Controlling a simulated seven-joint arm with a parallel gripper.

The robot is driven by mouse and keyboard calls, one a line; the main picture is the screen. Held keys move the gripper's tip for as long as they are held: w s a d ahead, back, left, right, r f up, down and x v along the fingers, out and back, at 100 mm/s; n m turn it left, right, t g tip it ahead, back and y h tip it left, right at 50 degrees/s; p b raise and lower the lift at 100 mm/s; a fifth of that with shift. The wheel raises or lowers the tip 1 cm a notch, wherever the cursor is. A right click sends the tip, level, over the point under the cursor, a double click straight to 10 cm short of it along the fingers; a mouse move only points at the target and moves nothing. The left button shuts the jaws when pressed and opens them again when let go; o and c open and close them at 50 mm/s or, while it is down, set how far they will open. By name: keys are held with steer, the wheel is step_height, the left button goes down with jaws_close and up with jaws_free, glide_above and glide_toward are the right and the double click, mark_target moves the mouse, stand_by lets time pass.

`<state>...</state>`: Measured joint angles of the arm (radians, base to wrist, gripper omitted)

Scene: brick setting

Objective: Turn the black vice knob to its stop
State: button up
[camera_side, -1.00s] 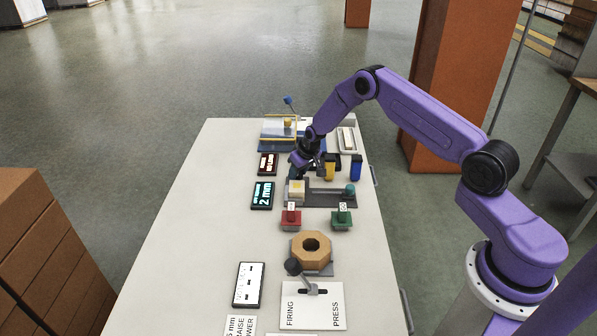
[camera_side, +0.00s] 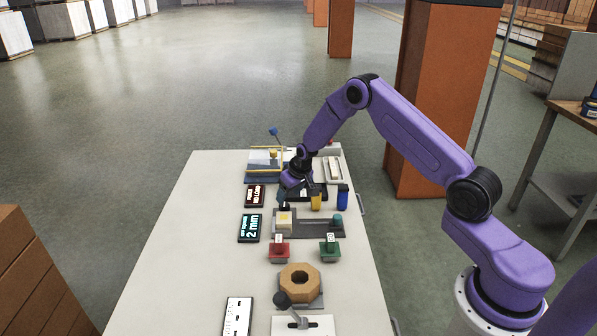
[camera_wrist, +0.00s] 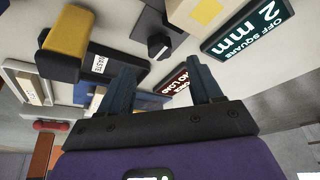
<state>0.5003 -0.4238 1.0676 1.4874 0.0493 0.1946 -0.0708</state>
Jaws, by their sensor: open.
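The black vice knob (camera_wrist: 158,45) shows in the wrist view on the end of a dark grey vice base (camera_wrist: 135,28). It also shows small in the side view (camera_side: 284,206), beside a cream block with a yellow square (camera_side: 285,221) on the vice (camera_side: 308,229). My gripper (camera_wrist: 160,78) is open and empty, its two dark fingers apart. In the wrist view the knob appears beyond the fingertips, between their lines. In the side view my gripper (camera_side: 285,196) hangs at the knob's far side. I cannot tell whether it touches the knob.
A yellow item (camera_side: 316,201) and a blue one (camera_side: 343,198) stand right of my gripper. A green "2 mm" display (camera_side: 250,228) and a red-lettered display (camera_side: 255,195) lie left.

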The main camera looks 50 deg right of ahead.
steer(key=v, duration=1.1)
steer(key=shift+s+r, duration=0.2)
steer(key=shift+r, duration=0.05)
steer(key=s+a+r+n+g+y, duration=0.1)
steer(key=s+a+r+n, duration=0.25)
steer(key=s+a, duration=0.55)
steer(key=s+a+r+n+g, duration=0.1)
steer(key=s+a+r+n, duration=0.3)
steer(key=s+a, duration=0.5)
steer(key=s+d+r+n+g, duration=0.1)
steer(key=s+r+n, duration=0.1)
steer(key=s, duration=1)
steer(key=s+d+r+n+g, duration=0.1)
steer(key=s+r+n, duration=0.1)
steer(key=s, duration=1)
steer(key=shift+d+r+n, duration=0.25)
steer(key=shift+d+n, duration=0.1)
steer(key=shift+n, duration=0.5)
steer(key=shift+s, duration=0.1)
